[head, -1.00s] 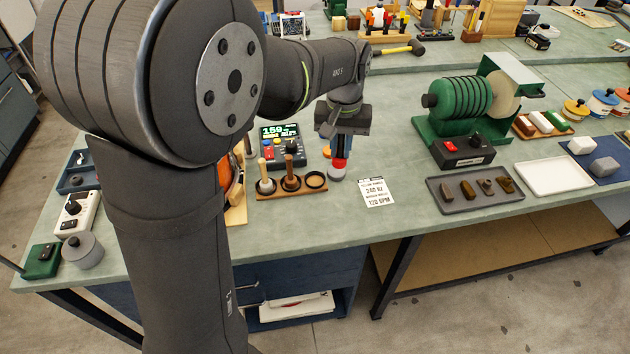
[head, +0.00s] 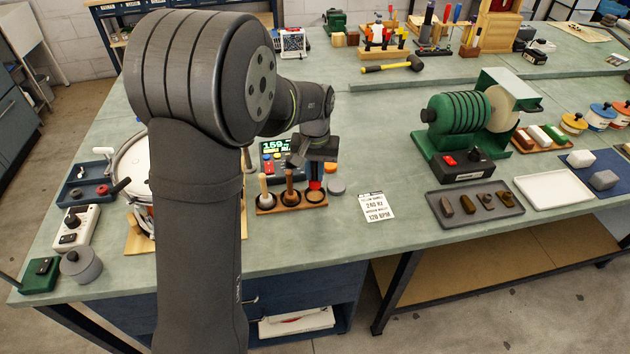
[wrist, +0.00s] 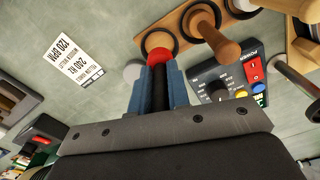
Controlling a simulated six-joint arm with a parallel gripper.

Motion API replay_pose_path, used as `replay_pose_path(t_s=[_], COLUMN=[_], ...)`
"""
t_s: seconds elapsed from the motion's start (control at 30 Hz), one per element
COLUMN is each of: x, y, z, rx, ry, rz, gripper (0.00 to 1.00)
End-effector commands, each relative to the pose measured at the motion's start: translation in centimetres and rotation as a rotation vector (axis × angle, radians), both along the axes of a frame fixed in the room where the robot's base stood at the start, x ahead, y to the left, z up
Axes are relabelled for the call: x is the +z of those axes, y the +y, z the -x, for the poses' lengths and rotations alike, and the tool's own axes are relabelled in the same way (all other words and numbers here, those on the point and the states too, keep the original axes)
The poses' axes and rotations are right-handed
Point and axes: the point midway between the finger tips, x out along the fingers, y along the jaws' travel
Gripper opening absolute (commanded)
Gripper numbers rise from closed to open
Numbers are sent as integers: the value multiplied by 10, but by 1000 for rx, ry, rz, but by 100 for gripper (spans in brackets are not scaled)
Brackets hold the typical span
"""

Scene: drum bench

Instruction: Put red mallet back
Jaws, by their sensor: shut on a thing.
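The red mallet (wrist: 159,57) shows its red head and dark shaft between my gripper's blue fingers in the wrist view. My gripper (wrist: 160,82) is shut on the shaft. In the head view, the red part (head: 315,185) hangs below my gripper (head: 316,170), at the right-hand ring of the wooden rack (head: 301,205). In the wrist view the head overlaps the empty ring (wrist: 146,41). I cannot tell whether it touches the rack. A pale-handled mallet (head: 264,184) and a brown-handled mallet (head: 289,178) stand upright in the other two rings.
A grey disc (head: 336,188) lies just right of the rack. A meter with a lit screen (head: 276,147) stands behind it. A printed card (head: 377,206) lies to the right. A drum (head: 133,170) is left, partly hidden by my arm. Bench around the card is clear.

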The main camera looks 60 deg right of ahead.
Motion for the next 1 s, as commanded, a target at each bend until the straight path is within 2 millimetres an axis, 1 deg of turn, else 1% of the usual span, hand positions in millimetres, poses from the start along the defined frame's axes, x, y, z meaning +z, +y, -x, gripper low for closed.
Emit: replay_pose_path(t_s=[0.23,0.3,0.5,0.63,0.67,0.7,0.77,1.0], x=[-34,-38,-37,-41,-40,-40,-40,-40], y=[1,0,0,0,0,0,0,0], z=[1,1,1,1,1,1,1,1], rx=[0,0,0,0,0,0,0,0], ry=[1,0,0,0,0,0,0,0], rz=[-4,-1,0,-1,-1,-1,-1,-1], gripper=[0,0,0,0,20,28,38,38])
